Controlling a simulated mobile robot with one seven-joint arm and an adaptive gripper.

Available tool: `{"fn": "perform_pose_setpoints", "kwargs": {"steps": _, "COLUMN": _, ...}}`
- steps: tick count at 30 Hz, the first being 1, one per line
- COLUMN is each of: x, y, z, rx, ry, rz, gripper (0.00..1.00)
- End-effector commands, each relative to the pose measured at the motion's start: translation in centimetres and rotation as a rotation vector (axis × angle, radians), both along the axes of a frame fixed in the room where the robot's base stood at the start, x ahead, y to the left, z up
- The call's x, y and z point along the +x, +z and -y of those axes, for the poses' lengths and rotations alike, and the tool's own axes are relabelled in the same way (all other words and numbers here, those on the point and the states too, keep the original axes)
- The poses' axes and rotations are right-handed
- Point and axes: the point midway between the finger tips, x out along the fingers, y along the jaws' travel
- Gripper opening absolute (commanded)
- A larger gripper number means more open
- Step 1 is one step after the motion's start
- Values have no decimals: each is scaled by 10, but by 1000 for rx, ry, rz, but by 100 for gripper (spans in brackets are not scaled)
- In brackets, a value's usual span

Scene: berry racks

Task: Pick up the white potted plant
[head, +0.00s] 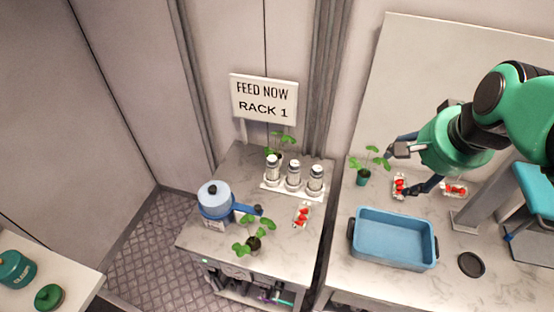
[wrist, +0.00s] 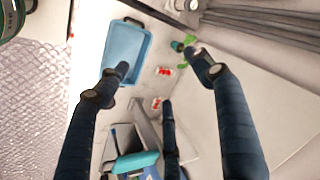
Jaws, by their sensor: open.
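No plant shows a clearly white pot. One plant (head: 282,142) stands behind the bottles on the rack table, and its pot is mostly hidden. Another plant (head: 254,236) stands in a dark pot near that table's front. A third plant (head: 363,174) stands in a green pot on the right counter; it also shows in the wrist view (wrist: 177,45), near the tip of a finger. My gripper (head: 408,170) is open and empty above the right counter, to the right of the green-potted plant. Its dark blue fingers (wrist: 165,85) are spread in the wrist view.
A blue tray (head: 393,212) and strawberry punnets (head: 399,193) are on the right counter. Three bottles in a white holder (head: 263,187), a blue pot (head: 214,203) and a "RACK 1" sign (head: 264,99) crowd the rack table. A gap separates the two surfaces.

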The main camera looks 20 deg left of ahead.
Motion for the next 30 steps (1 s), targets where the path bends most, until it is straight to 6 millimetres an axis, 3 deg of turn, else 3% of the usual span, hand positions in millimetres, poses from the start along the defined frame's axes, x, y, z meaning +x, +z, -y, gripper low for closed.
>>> {"fn": "perform_pose_setpoints", "kwargs": {"steps": 8, "x": 68, "y": -2, "z": -37, "rx": 125, "ry": -164, "rz": -60, "gripper": 66}}
{"fn": "perform_pose_setpoints", "kwargs": {"steps": 16, "x": 131, "y": -16, "z": -77, "rx": 240, "ry": -333, "rz": -124, "gripper": 66}}
{"fn": "perform_pose_setpoints", "kwargs": {"steps": 30, "x": 230, "y": -70, "z": -154, "rx": 411, "ry": -643, "rz": -249, "gripper": 66}}
